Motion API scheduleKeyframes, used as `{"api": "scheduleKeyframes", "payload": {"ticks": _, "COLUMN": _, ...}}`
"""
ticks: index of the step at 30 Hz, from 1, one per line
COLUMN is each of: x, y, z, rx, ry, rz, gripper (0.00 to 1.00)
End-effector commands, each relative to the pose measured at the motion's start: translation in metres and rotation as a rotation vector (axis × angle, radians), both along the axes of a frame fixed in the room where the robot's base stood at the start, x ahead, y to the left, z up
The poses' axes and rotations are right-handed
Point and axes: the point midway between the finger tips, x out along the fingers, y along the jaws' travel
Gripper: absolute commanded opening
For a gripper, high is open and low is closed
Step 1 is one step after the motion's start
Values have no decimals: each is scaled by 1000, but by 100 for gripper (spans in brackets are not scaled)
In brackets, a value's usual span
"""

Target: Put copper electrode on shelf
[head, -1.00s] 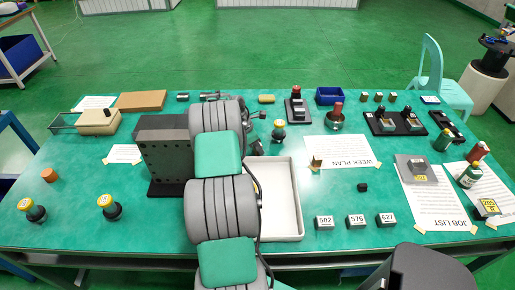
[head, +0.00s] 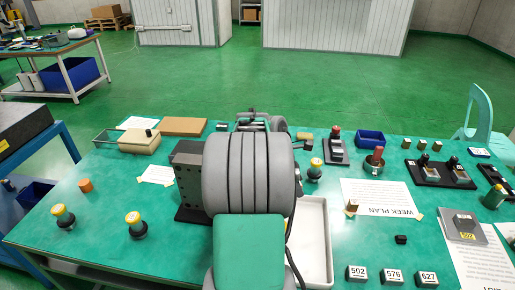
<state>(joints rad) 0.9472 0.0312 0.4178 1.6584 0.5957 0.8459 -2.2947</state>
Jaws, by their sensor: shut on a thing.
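My arm (head: 246,172) reaches forward over the green table and blocks the view of its own far end. My gripper and whatever is in it are hidden behind the arm links. I cannot make out a copper electrode for certain. A short orange-brown cylinder (head: 85,185) stands on the left of the table. A reddish rod (head: 377,153) stands in a round metal cup at the right back. A small brass-coloured block (head: 352,207) is by the WEEK PLAN sheet. I cannot pick out a shelf for certain.
A dark block with holes (head: 188,180) stands left of my arm, and a white tray (head: 317,240) lies to its right. Yellow-topped knobs (head: 135,226) stand at the left front. Numbered blocks (head: 393,277) line the right front. Green floor (head: 200,85) behind the table is clear.

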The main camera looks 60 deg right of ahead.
Motion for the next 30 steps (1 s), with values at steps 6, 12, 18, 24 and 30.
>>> {"api": "scheduleKeyframes", "payload": {"ticks": 6, "x": 0, "y": 10, "z": -2, "rx": 1, "ry": 1, "rz": -269, "gripper": 0}}
{"api": "scheduleKeyframes", "payload": {"ticks": 12, "x": -4, "y": 55, "z": 2, "rx": 1, "ry": -1, "rz": -920, "gripper": 0}}
{"api": "scheduleKeyframes", "payload": {"ticks": 18, "x": 5, "y": 93, "z": 21, "rx": 3, "ry": -1, "rz": -1501, "gripper": 0}}
{"api": "scheduleKeyframes", "payload": {"ticks": 24, "x": 39, "y": 125, "z": 35, "rx": 3, "ry": -4, "rz": -1691, "gripper": 0}}
{"api": "scheduleKeyframes", "payload": {"ticks": 30, "x": 96, "y": 173, "z": 45, "rx": 1, "ry": -1, "rz": -1660, "gripper": 0}}
